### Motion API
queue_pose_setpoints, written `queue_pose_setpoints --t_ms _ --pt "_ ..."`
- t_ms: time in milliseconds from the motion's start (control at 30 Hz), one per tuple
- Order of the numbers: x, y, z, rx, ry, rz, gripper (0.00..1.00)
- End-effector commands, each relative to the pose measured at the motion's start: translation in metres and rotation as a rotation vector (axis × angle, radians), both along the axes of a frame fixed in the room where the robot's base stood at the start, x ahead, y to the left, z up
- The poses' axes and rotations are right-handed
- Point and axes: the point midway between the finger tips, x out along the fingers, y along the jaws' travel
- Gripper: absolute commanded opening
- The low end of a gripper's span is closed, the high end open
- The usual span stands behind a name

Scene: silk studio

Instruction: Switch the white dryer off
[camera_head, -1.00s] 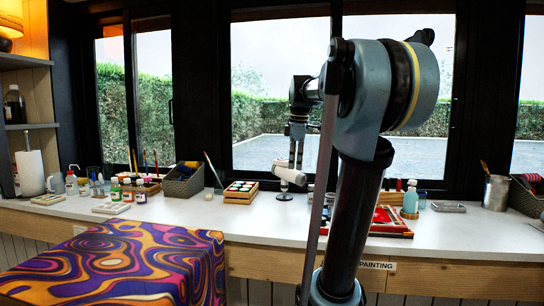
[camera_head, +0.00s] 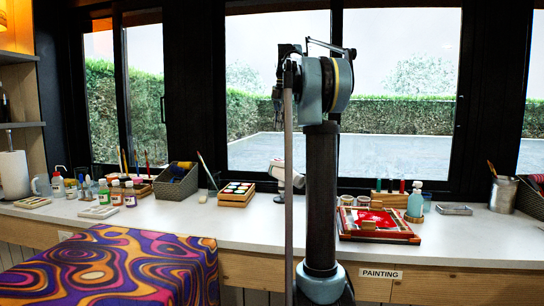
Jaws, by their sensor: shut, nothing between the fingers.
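The white dryer (camera_head: 280,170) stands on the far side of the white counter, below the large window. My upright arm covers its right part. Its stand base (camera_head: 280,198) rests on the counter just left of my arm. Its switch is too small or hidden to make out. My gripper does not show; the far part of my arm lies mostly behind its own upper links, high above the counter. I cannot tell how far the gripper is from the dryer.
A wooden box of jars (camera_head: 237,194) stands left of the dryer. A red tray (camera_head: 405,234) and a blue-green bottle (camera_head: 415,202) stand right of my arm. A patterned cloth-covered block (camera_head: 125,262) fills the left front.

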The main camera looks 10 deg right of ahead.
Motion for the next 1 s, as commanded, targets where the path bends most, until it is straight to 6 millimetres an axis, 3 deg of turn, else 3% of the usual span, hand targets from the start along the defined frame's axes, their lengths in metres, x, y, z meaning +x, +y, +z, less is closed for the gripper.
queue_pose_setpoints --t_ms 567,767,1000 --pt "0.005 0.017 -0.002 -0.002 -0.001 0.049 0.00" --pt "0.007 0.020 -0.024 -0.002 -0.001 0.050 0.00" --pt "0.011 0.023 -0.064 -0.002 -0.001 0.050 0.00"
